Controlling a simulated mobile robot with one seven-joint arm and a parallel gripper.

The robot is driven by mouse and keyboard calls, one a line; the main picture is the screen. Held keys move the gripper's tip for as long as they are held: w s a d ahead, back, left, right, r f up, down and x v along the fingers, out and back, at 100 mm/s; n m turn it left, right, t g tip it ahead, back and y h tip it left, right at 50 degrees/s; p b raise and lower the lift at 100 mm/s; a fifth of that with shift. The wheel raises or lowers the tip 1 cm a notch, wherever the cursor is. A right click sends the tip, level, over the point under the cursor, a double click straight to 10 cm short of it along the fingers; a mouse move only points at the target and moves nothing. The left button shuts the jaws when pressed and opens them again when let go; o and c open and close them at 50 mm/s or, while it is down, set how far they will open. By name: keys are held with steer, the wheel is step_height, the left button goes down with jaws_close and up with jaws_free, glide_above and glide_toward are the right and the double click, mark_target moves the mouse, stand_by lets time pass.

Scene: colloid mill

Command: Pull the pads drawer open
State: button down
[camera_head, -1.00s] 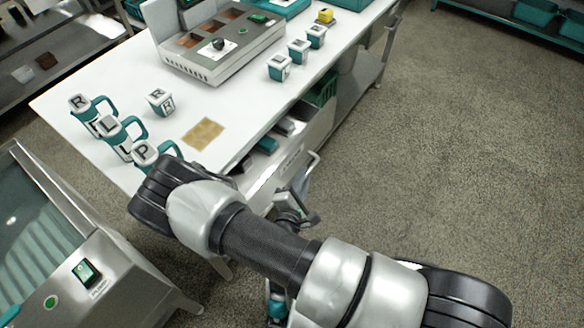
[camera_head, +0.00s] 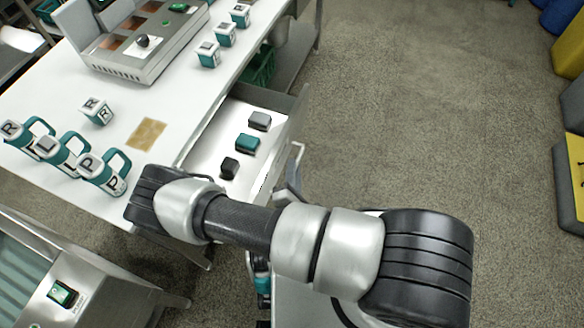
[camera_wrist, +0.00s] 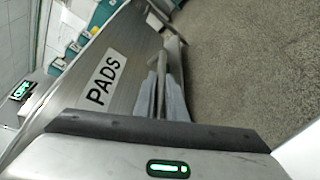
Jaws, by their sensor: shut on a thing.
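The pads drawer (camera_head: 205,158) stands well out from under the white table, its inside visible in the head view. In it lie a grey pad (camera_head: 260,121), a teal pad (camera_head: 247,143) and a dark pad (camera_head: 229,168). In the wrist view its metal front (camera_wrist: 122,52) carries the label PADS (camera_wrist: 105,78). The bar handle (camera_head: 297,158) sits on the front; it also shows in the wrist view (camera_wrist: 173,48). My gripper (camera_wrist: 166,92) is shut on the handle. In the head view my arm hides most of the gripper and the drawer's near corner.
On the white table (camera_head: 60,95) stand several lettered teal mugs (camera_head: 103,172), lettered cups (camera_head: 208,55), a tan mat (camera_head: 147,134) and a metal machine (camera_head: 135,50). A steel machine (camera_head: 60,290) stands at lower left. The floor right of the drawer is clear.

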steer(key=c, duration=1.8)
jaws_free()
steer(key=p+v, duration=0.1)
steer(key=v, duration=1.6)
steer(key=shift+s+r, duration=0.1)
steer(key=shift+s, duration=0.15)
